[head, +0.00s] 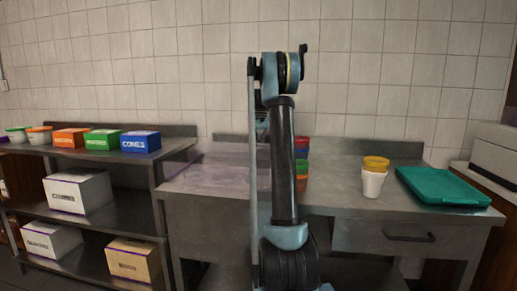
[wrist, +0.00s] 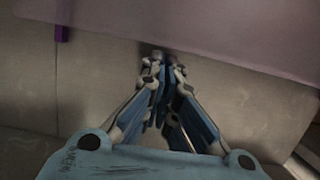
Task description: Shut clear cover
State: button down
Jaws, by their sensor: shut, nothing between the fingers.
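The clear cover is a see-through, purple-tinted panel (head: 215,172) on the left part of the steel counter, partly hidden by my arm. In the wrist view the purple panel (wrist: 220,28) fills the top, its edge running across above the fingertips. My gripper (wrist: 163,60) is shut and empty, with its tips close to that edge; I cannot tell whether they touch it. In the head view my gripper is mostly hidden behind my own arm. A small dark purple piece (wrist: 62,34) hangs at the panel's left end.
Stacked colored tubs (head: 302,150) stand behind my arm. White and yellow cups (head: 374,178) and a green tray (head: 443,186) are on the right of the counter. A shelf unit (head: 100,219) with boxes stands left. The counter front between arm and cups is clear.

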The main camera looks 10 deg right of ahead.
aim_at(252, 151)
jog(key=s+a, duration=0.2)
jog(key=s, duration=0.3)
jog(key=s+a, duration=0.2)
jog(key=s, duration=0.4)
jog(key=s+a, duration=0.3)
jog(key=s, duration=0.2)
jog(key=shift+s, duration=0.25)
